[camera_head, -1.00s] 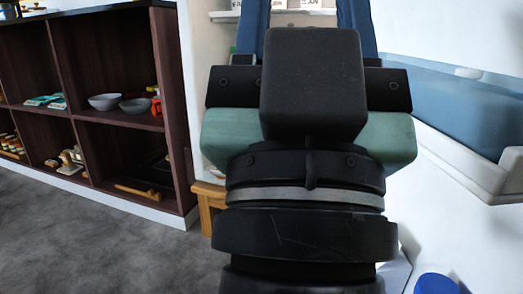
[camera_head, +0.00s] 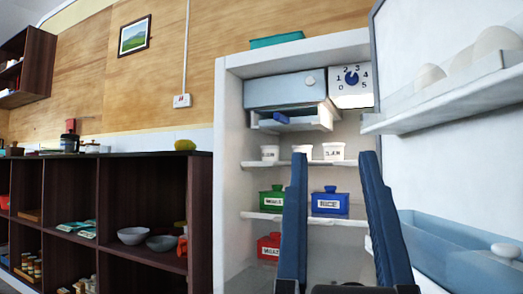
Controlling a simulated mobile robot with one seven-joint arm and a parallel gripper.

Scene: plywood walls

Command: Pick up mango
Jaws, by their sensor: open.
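My gripper (camera_head: 334,157) is open and empty, its two blue fingers pointing up in front of the open fridge (camera_head: 232,150). A small yellow object (camera_head: 185,145) sits on top of the dark shelf unit, left of the fridge. It may be the mango, but it is too small to be sure. My gripper is to the right of it and apart from it. No other mango-like thing is clear in view. The fingers hide part of the lower fridge shelves.
The fridge holds white cups (camera_head: 303,151), a green box (camera_head: 272,199), a blue box (camera_head: 330,201) and a red box (camera_head: 268,247). Its open door (camera_head: 455,110) stands close on the right. The dark shelf unit (camera_head: 145,190) holds bowls (camera_head: 132,236) and other items.

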